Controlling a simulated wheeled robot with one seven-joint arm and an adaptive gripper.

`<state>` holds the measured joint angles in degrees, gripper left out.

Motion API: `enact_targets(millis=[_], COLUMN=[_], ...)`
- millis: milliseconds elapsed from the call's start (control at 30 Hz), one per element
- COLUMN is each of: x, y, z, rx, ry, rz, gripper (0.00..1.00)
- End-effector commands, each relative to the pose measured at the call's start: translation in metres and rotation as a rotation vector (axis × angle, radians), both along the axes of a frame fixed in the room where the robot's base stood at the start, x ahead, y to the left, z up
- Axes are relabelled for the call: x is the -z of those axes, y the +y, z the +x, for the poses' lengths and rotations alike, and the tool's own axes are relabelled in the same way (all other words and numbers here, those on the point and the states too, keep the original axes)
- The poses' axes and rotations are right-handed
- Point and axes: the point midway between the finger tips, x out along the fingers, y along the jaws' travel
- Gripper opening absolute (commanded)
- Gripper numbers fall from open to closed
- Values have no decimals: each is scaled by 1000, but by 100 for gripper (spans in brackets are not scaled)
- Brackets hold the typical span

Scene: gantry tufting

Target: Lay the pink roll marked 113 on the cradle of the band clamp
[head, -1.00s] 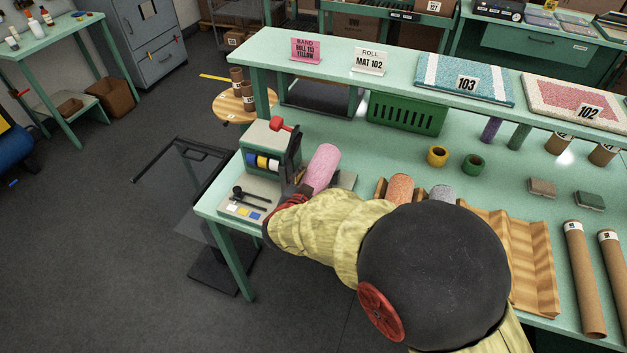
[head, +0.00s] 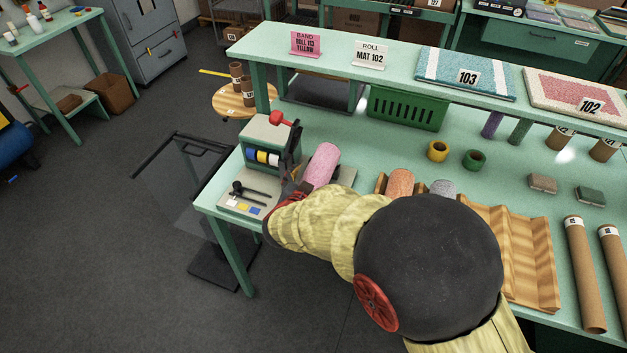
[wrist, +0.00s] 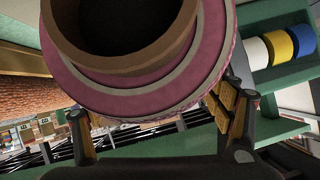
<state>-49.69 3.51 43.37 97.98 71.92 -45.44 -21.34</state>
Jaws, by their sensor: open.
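The pink roll (head: 322,164) sits tilted beside the band clamp (head: 268,150), at the left end of the green bench. Its marking is not visible. A grey part (head: 345,177), perhaps the clamp's cradle, shows to its right; I cannot tell whether the roll rests on it. In the wrist view the roll's near end (wrist: 150,88) fills the top, with a brown core and dark hollow. My gripper (wrist: 158,122) is open, one finger to each side below that end. In the head view my gripper is mostly hidden by my arm, at the roll's lower end.
Coloured tape spools (head: 262,157) sit in the clamp's rack. An orange roll (head: 400,183) and a grey roll (head: 443,188) lie to the right, near a wavy wooden rack (head: 525,260). A shelf with a pink band card (head: 306,44) and a green crate (head: 405,108) stand behind.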

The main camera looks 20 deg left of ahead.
Motion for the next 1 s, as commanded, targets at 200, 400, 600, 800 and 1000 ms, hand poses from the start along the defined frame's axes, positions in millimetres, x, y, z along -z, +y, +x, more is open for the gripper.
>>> enact_targets(millis=[200,400,600,800,1000], x=[0,-13,-31,-46,-52], y=[0,1,1,0,-1], z=[-3,-25,-63,-92,-106], rx=[-1,-3,-4,-2,-1], ry=[1,0,0,-1,1], rz=[-1,1,2,1,-1], gripper=[80,80,80,80,80])
